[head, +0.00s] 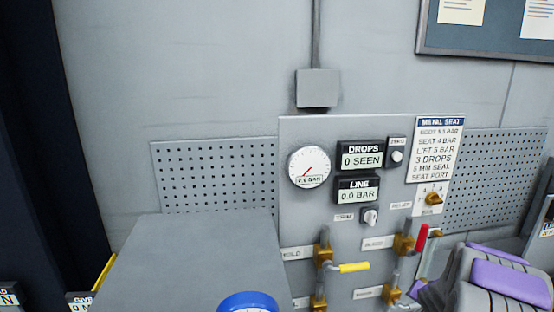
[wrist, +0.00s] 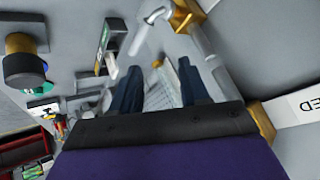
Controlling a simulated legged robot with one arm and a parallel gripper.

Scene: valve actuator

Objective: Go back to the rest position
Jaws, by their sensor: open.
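My gripper (wrist: 161,80) shows in the wrist view with its two dark fingers apart and nothing between them. Grey pipework (wrist: 207,48) with a brass fitting (wrist: 187,15) lies beyond the fingertips; I cannot tell how far. In the head view a purple and grey part of my arm fills the lower right corner, beside the valve panel (head: 300,135). My fingers cannot be made out there. The panel carries a round gauge (head: 309,166), a drops display (head: 361,155) reading 0 SEEN and a line display (head: 357,190) reading 0.0 BAR.
A yellow valve handle (head: 354,268) and a red handle (head: 422,238) stick out from the panel's lower part. A grey surface (head: 190,262) stands at front left, with a blue-rimmed round thing (head: 248,303) at its edge. In the wrist view, a black knob (wrist: 24,70) is at left.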

